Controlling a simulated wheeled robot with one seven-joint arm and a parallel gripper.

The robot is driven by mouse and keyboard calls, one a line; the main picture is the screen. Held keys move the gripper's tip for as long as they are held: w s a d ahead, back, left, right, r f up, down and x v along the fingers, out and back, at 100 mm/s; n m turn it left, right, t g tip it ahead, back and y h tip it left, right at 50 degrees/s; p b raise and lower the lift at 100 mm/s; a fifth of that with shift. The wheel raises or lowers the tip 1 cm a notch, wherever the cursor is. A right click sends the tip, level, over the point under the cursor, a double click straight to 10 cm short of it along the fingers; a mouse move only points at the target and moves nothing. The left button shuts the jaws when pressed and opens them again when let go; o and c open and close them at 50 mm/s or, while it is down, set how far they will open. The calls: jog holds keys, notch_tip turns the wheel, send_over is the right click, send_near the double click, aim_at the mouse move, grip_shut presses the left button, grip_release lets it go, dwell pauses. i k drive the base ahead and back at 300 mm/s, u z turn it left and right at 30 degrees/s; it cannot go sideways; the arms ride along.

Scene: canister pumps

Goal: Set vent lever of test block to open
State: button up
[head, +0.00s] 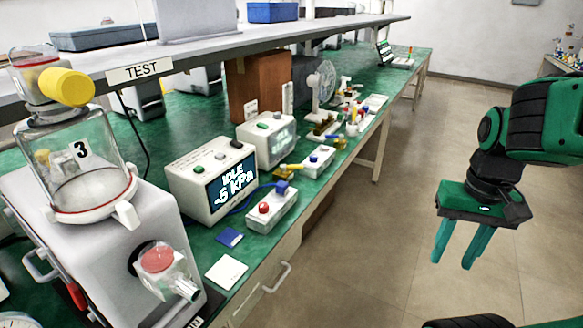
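A pale block (271,212) with a red knob (264,208) and a blue fitting (282,187) sits near the bench's front edge. A blue tube joins it to a pressure tester (213,180) whose screen reads "IDLE -5 kPa". A second pale block (318,162) with a blue knob stands behind, with a yellow lever-like part (289,169) at its left. I cannot tell for sure which part is the vent lever, or its setting. My green gripper (453,262) hangs over the floor, right of the bench. Its fingers are apart and empty.
A large canister pump marked 3 (85,170) fills the left. A shelf with a TEST label (139,70) overhangs the bench. A white card (226,271) and a blue card (230,237) lie near the front edge. The floor between bench and gripper is clear.

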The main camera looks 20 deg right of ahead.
aim_at(283, 166)
jog(key=z, duration=0.25)
jog(key=i, duration=1)
jog(key=u, duration=0.25)
